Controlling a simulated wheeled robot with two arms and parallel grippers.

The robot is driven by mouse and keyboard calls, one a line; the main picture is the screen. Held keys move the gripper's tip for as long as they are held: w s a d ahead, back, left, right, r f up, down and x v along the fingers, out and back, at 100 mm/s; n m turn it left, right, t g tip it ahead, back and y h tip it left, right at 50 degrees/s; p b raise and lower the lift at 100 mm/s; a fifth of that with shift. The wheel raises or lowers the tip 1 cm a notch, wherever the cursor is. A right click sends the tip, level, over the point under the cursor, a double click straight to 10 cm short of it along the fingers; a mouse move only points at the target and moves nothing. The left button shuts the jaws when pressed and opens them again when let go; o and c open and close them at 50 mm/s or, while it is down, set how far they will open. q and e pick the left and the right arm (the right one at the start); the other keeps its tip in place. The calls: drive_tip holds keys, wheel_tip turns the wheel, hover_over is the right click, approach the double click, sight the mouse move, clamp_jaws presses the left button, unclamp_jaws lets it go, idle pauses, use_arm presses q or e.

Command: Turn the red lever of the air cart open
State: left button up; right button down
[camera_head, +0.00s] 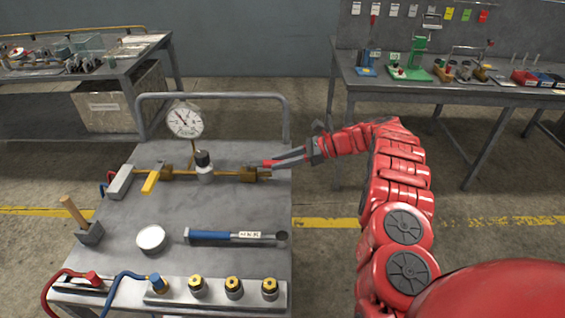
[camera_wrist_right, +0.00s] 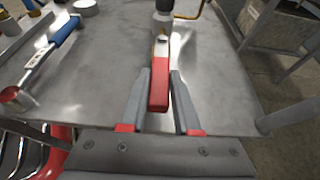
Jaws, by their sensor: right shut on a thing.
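The air cart (camera_head: 245,208) stands in front of me, with a brass pipe across its grey top. The red lever (camera_wrist_right: 159,85) shows in the wrist view between the two fingers of my right gripper (camera_wrist_right: 160,78), its free end pointing back toward the palm. In the head view my right gripper (camera_head: 277,163) comes in from the right, shut on the lever near the pipe's right end; the fingers largely hide the lever there. A dial gauge (camera_head: 185,121) and a yellow lever (camera_head: 153,178) are further left along the pipe. My left gripper is not in view.
On the cart are a mallet (camera_head: 89,233), a white round lid (camera_head: 151,239), a blue-handled wrench (camera_head: 213,235) and a front strip (camera_head: 215,292) with brass fittings. A rail (camera_head: 212,96) runs along its back. Workbenches (camera_head: 470,92) stand behind; open floor lies right.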

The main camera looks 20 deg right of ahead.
drive_tip(key=shift+r, duration=0.1)
drive_tip(key=c, duration=0.6)
unclamp_jaws()
drive_tip(key=shift+w, duration=0.1)
drive_tip(key=shift+c, duration=0.2)
drive_tip(key=b+v, duration=0.1)
drive_tip(key=v, duration=0.6)
drive_tip(key=shift+d, duration=0.25)
